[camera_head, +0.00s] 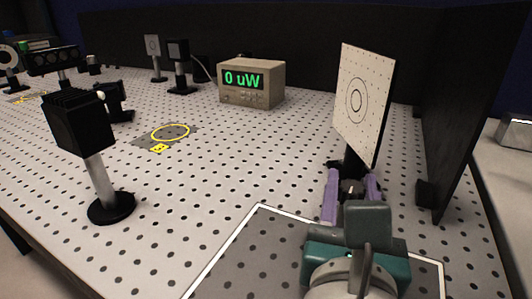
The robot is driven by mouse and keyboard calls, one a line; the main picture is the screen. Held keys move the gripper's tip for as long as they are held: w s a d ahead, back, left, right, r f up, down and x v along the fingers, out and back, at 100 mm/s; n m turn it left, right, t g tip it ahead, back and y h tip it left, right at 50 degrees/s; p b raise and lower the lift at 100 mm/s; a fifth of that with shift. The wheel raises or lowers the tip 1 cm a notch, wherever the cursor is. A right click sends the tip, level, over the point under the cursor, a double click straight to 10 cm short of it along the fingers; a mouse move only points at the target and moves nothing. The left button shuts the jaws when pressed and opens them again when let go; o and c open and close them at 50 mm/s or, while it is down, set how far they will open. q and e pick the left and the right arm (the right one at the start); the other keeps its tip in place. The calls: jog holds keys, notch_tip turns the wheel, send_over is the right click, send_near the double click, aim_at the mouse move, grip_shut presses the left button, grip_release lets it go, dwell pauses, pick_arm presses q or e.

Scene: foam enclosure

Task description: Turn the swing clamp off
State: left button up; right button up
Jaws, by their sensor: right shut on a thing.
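A white square target card with printed rings (362,98) stands upright on a dark post at the right of the table. At its foot is a small dark part (352,187), which looks like the swing clamp; its details are hard to make out. My right gripper (352,182), with purple fingers, reaches in from the bottom right, one finger on each side of this dark part, and is shut on it. The gripper body hides the near side of the foot. My left gripper is not in view.
A black foam wall (465,110) stands close at the right, with another along the back. A meter (252,83) reads 0 uW. A black box on a post (80,122) stands at the left. A yellow-ringed patch (168,133) lies flat; the middle of the perforated table (235,165) is clear.

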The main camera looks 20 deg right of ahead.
grip_shut()
